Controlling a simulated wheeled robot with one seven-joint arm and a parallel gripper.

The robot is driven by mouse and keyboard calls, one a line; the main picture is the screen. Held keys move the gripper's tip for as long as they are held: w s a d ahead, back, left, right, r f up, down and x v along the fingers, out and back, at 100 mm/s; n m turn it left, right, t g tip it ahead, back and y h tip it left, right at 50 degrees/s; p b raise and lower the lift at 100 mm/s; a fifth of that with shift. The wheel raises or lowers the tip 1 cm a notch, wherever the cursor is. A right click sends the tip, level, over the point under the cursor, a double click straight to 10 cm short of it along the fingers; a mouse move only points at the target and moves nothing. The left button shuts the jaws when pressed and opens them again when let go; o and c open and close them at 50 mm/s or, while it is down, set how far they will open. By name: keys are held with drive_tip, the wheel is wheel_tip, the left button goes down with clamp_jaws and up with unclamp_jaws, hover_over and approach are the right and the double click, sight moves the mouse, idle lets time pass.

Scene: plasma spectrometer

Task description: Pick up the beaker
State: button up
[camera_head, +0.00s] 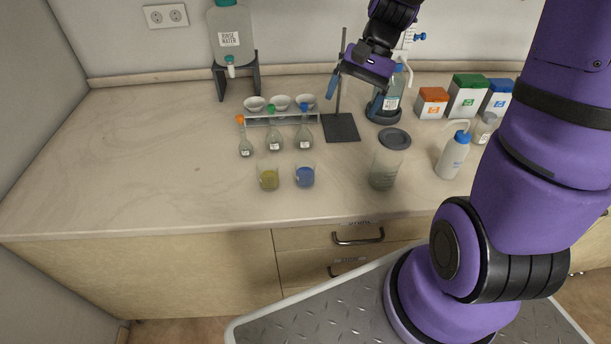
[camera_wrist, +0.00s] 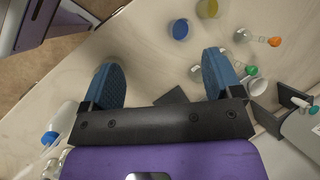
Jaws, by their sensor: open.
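Two small glass beakers stand upright side by side near the front of the bench. One beaker holds yellow liquid (camera_head: 268,178) and the other holds blue liquid (camera_head: 305,177). In the wrist view the blue beaker (camera_wrist: 180,29) and the yellow beaker (camera_wrist: 207,8) are at the top, beyond my fingers. My gripper (camera_head: 365,82) is raised above the back of the bench, up and to the right of both beakers and apart from them. In the wrist view its blue fingers (camera_wrist: 160,78) are spread wide with nothing between them.
Several stoppered flasks (camera_head: 274,142) stand behind the beakers, before a rack with white bowls (camera_head: 280,103). The bench's left side (camera_head: 140,150) is clear.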

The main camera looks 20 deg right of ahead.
sight(305, 171)
drive_tip(key=w+f+m+y, duration=0.1)
drive_tip(key=f+m+y, duration=0.1)
drive_tip(key=f, duration=0.4)
drive_tip(key=w+d+f+m+y, duration=0.1)
drive_tip(key=w+f+m+y, duration=0.1)
drive_tip(key=f, duration=0.3)
drive_tip(key=w+d+f+m+y, duration=0.1)
drive_tip(key=w+f+m+y, duration=0.1)
drive_tip(key=f, duration=0.4)
drive_tip(key=shift+w+f+m+y, duration=0.15)
drive_tip(key=shift+m+y, duration=0.2)
drive_tip(key=shift+m, duration=0.25)
drive_tip(key=shift+w+f+m+y, duration=0.15)
drive_tip(key=shift+m+y, duration=0.2)
drive_tip(key=shift+m, duration=0.25)
drive_tip(key=shift+f+m+t+y, duration=0.3)
drive_tip(key=shift+f, duration=0.3)
drive_tip(key=shift+a+f, duration=0.15)
drive_tip(key=shift+f, duration=0.05)
drive_tip(key=x, duration=0.4)
drive_tip(key=shift+a+f, duration=0.1)
drive_tip(key=shift+a, duration=0.05)
drive_tip(key=shift+w+x, duration=0.15)
drive_tip(key=shift+x, duration=1.4)
drive_tip(key=shift+w+x, duration=0.1)
drive_tip(key=shift+x, duration=1.4)
drive_tip(key=shift+a, duration=0.1)
drive_tip(key=c, duration=1.1)
